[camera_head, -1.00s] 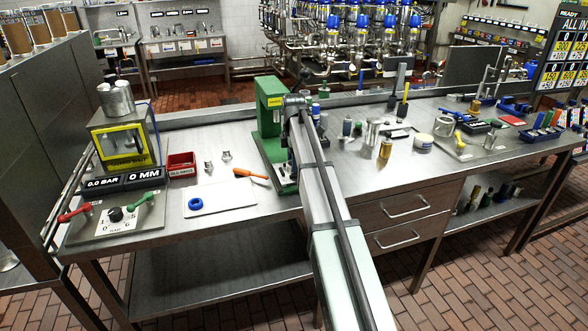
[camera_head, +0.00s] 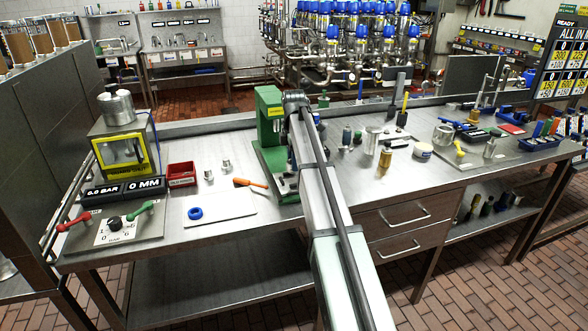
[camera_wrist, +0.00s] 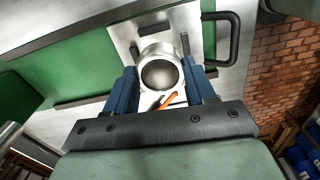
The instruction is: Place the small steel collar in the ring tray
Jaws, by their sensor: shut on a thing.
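In the wrist view my gripper (camera_wrist: 161,71) has its two blue fingers shut on a round steel collar (camera_wrist: 157,47) with a dark, round middle. In the head view the gripper is hidden behind my own arm, near the green press. I cannot see inside the tray well.
Two small steel fittings (camera_head: 208,175) stand right of the red tray. An orange-handled tool (camera_head: 250,183) lies by the green press (camera_head: 268,145).

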